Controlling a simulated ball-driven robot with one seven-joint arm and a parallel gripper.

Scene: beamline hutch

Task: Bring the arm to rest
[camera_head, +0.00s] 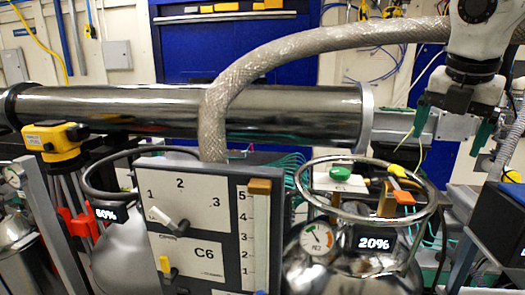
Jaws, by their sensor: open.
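My gripper (451,125) hangs at the upper right, at the end of my white arm, pointing down. Its two teal fingers are spread wide apart and nothing shows between them that it holds. The fingers are in front of a grey metal fitting at the right end of the large steel pipe. I cannot tell whether they touch it. The upper part of my arm is cut off by the picture's top edge.
A large steel pipe (120,108) crosses behind. A braided hose (300,45) arches toward my arm. Below stand a control panel (190,190) marked C6 and a steel dewar (345,270) with a ring and a 20% display. A yellow level (55,141) stands left.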

